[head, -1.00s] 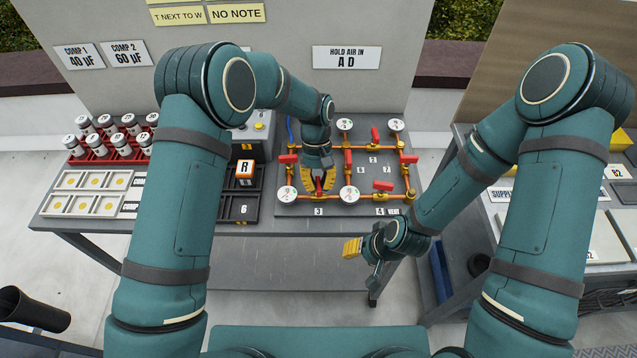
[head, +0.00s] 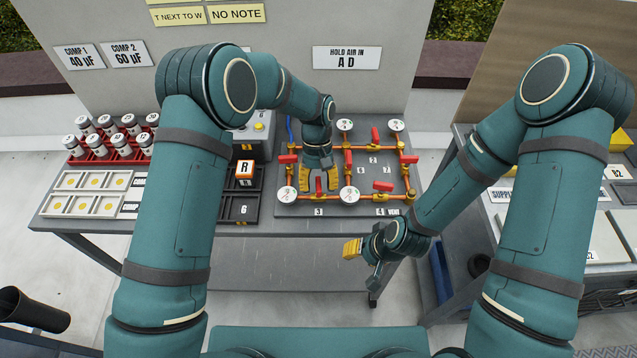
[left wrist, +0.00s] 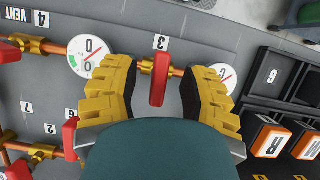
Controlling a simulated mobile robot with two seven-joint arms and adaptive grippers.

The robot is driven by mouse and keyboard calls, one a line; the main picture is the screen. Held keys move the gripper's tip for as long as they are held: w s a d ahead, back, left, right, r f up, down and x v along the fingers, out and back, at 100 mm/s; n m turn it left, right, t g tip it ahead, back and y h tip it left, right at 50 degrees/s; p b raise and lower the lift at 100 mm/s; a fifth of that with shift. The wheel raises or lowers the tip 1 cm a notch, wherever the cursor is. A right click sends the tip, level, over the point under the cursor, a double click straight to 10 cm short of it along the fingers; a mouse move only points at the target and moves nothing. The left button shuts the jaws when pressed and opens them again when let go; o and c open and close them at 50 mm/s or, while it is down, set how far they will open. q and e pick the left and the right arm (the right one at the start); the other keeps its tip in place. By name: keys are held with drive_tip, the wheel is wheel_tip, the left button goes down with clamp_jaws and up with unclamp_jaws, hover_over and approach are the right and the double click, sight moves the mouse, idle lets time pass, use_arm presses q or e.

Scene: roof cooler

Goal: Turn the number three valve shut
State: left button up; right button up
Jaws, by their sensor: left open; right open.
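The number three valve has a red handle (left wrist: 160,86) on an orange pipe near its printed 3 (left wrist: 160,42). In the left wrist view the handle lies across the pipe. It also shows in the head view, a small red piece (head: 319,186) between my fingers. My left gripper (head: 319,182) is open, with its yellow fingers on either side of the handle, apparently apart from it. In the left wrist view gauge D (left wrist: 87,57) is left of the valve and gauge C (left wrist: 224,76), partly hidden, is right. My right gripper (head: 357,251) is open and empty, off the bench front.
Other red valve handles (head: 383,185) and gauges (head: 344,125) crowd the pipe board (head: 365,208). Black bins (head: 243,210) stand close on its left, with capacitors in a red rack (head: 95,155) further left. A panel (head: 270,50) rises behind.

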use_arm(q)
drive_tip(key=v, duration=1.2)
drive_tip(key=shift+s+d, duration=0.1)
